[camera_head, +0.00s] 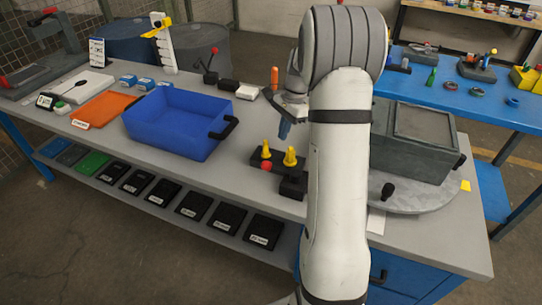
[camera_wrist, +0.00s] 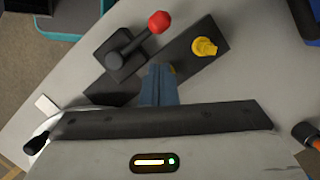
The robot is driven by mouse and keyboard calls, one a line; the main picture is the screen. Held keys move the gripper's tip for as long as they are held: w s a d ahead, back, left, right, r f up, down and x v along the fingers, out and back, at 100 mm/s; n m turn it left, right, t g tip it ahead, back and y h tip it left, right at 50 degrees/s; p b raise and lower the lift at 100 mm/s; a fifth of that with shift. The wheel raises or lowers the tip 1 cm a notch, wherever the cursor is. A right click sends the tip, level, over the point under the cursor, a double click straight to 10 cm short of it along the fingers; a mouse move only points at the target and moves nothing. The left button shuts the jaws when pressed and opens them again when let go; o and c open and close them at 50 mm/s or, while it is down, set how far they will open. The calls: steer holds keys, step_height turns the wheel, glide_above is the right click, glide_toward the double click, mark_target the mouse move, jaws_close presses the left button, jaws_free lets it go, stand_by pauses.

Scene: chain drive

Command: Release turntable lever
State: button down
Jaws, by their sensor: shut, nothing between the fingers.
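A lever with a red ball knob (camera_wrist: 158,22) and a grey arm rises from a dark square base (camera_wrist: 125,62) in the wrist view. In the head view its red knob (camera_head: 266,166) shows in front of the yellow pegs, left of the turntable. The turntable (camera_head: 436,200) is a round grey plate with a black knob (camera_head: 388,191) near its rim, partly hidden by my arm. My gripper (camera_wrist: 160,68) is shut and empty, with its blue fingers beside the lever base and apart from the red knob. In the head view my gripper (camera_head: 285,136) hangs above the bench behind the pegs.
A yellow peg (camera_wrist: 204,47) stands on a dark strip close to my fingers; another is mostly hidden behind them. A dark grey box (camera_head: 412,150) sits on the turntable. A blue bin (camera_head: 178,120) stands left. An orange-handled tool (camera_head: 275,78) stands upright behind my gripper.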

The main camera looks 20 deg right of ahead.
mark_target(281, 171)
steer(key=shift+d+f, duration=0.1)
steer(key=shift+f, duration=0.05)
steer(key=x, duration=0.9)
steer(key=shift+f+p, duration=0.4)
